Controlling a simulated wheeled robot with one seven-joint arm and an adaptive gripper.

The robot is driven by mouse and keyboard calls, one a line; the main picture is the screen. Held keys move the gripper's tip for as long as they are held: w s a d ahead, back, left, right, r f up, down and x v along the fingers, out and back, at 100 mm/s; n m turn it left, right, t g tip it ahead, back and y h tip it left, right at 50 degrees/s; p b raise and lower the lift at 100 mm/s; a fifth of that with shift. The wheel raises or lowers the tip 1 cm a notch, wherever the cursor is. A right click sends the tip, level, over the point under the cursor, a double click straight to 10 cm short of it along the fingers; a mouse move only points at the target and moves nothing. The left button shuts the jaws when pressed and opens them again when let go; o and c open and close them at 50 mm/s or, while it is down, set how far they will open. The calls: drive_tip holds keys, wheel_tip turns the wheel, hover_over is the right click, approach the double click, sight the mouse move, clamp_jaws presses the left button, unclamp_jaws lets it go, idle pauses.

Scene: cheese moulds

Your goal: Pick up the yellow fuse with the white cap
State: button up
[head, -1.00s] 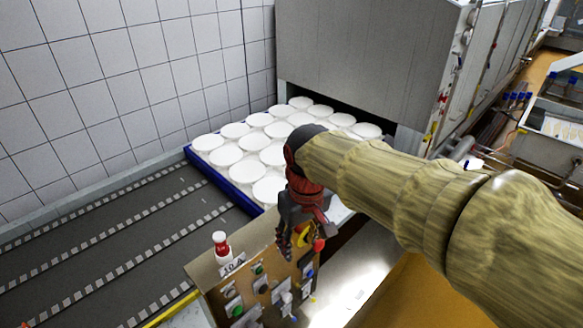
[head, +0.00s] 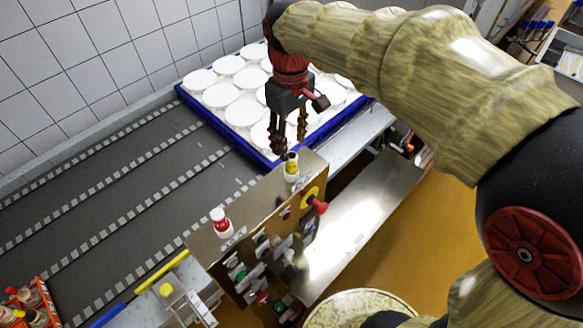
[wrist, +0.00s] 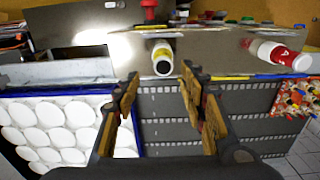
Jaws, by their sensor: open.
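The yellow fuse with a white cap (head: 292,169) stands upright on top of the brown control box, near its far right corner. In the wrist view the fuse (wrist: 162,58) shows just beyond the fingertips, near the middle between them. My gripper (head: 291,146) is open and empty, pointing down, just above and behind the fuse in the head view. Its two fingers (wrist: 160,77) are spread in the wrist view. I cannot tell from these frames whether a finger touches the fuse.
A red and white fuse (head: 221,223) stands on the same control box (head: 255,205). Knobs and a red button (head: 319,207) stick out of its front. Behind it are a blue tray (head: 225,125) of white moulds and a dark conveyor (head: 120,190).

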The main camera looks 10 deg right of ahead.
sight(292, 155)
drive_tip(key=f, duration=0.2)
drive_tip(key=s+f+p, duration=0.1)
drive_tip(key=f, duration=0.1)
drive_tip(key=shift+f, duration=0.7)
drive_tip(key=c, duration=0.3)
drive_tip(key=c, duration=0.8)
